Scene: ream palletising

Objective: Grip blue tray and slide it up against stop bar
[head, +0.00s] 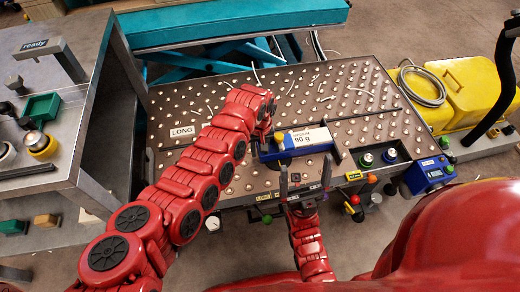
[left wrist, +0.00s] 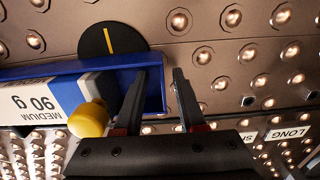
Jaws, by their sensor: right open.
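The blue tray (head: 272,155) lies on the ball-studded table and holds a white ream marked "90 g" (head: 312,139). A yellow knob (head: 280,137) is at its left end. A long thin dark bar (head: 365,116), possibly the stop bar, runs behind the tray; a short dark piece stands near its right end. My left gripper (head: 266,137) is at the tray's left end. In the left wrist view its fingers (left wrist: 158,102) straddle the tray's end wall (left wrist: 155,82), with a gap visible at the outer finger. My right gripper (head: 304,182) is open and empty at the table's front edge.
The ball table (head: 230,95) carries several pale scraps behind the tray. Knobs and a blue box (head: 428,174) line its front right. A grey bench (head: 50,110) with a green bin (head: 42,107) is at the left. Yellow containers (head: 470,90) stand at the right.

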